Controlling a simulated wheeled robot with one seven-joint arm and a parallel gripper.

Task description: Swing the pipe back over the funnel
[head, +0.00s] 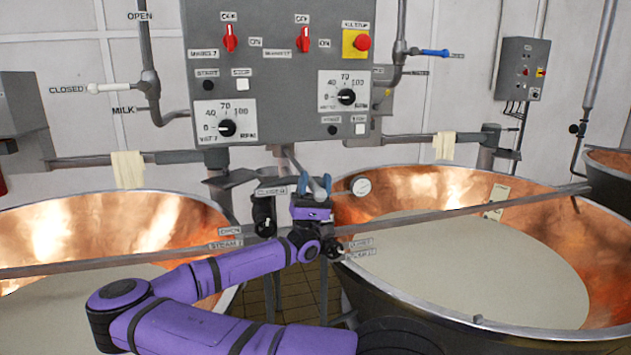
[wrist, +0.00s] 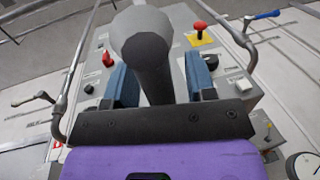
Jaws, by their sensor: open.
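A grey pipe (head: 296,165) slants down from under the control panel towards my gripper (head: 314,184) in the head view. In the wrist view the rounded end of the grey pipe (wrist: 146,48) fills the space between my two blue fingers. The fingers are open, one on each side of the pipe. I cannot tell whether either touches it. A dark, flared grey piece (head: 231,178) stands left of the pipe below the panel. I cannot tell whether it is the funnel, and no other funnel shows clearly.
Two large copper vats with pale liquid stand at the left (head: 150,215) and right (head: 415,185). A long metal bar (head: 440,214) crosses in front of them. The control panel (head: 275,75) hangs above my gripper. Black valves (head: 264,212) and a round gauge (head: 361,186) are close by.

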